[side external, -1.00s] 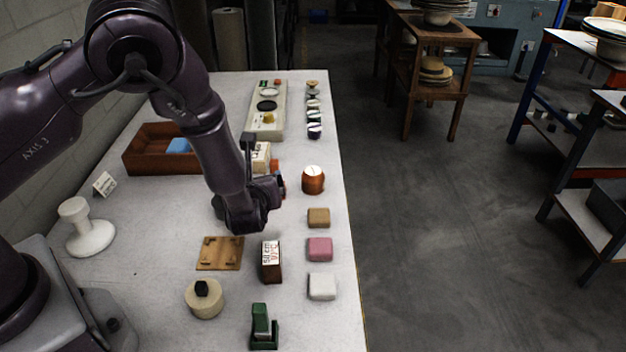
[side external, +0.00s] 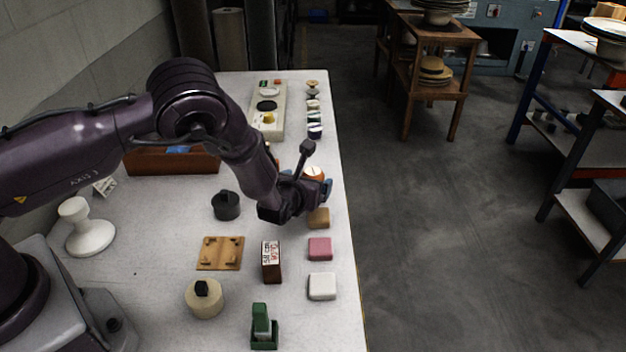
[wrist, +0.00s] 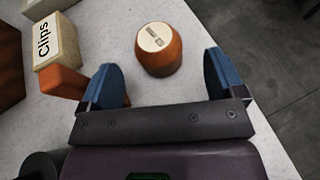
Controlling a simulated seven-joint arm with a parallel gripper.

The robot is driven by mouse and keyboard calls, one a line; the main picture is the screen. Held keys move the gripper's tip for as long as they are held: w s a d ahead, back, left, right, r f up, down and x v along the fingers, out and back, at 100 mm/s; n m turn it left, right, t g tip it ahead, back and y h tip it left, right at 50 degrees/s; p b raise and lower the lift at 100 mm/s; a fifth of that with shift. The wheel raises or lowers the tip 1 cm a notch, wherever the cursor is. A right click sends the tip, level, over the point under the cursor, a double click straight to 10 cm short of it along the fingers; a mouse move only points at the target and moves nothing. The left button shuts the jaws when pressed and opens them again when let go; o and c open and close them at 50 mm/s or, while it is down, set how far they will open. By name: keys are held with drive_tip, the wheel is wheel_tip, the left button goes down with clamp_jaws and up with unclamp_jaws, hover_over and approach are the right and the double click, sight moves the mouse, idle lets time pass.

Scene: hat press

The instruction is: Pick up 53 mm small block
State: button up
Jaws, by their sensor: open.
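A rounded orange-brown wooden block (wrist: 160,52) with a pale label on its flat top stands on the table. The label is too small to read, so I cannot confirm the 53 mm size. In the side view the block (side external: 314,172) is partly hidden behind my gripper (side external: 307,182). In the wrist view my gripper (wrist: 163,75) is open, with a blue-padded finger to each side. The block stands just beyond and between the fingertips, with a gap on both sides. Nothing is held.
A box marked Clips (wrist: 57,47) and an orange piece (wrist: 64,82) lie left of the block. Tan (side external: 319,219), pink (side external: 320,249) and white (side external: 322,287) pads line the right side, near the table edge. A black knobbed weight (side external: 227,206) stands to the left.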

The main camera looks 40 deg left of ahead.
sight(313, 177)
drive_tip(key=shift+x, duration=2.55)
drive_tip(key=shift+a, duration=0.1)
drive_tip(key=c, duration=1)
drive_tip(key=shift+c, duration=0.2)
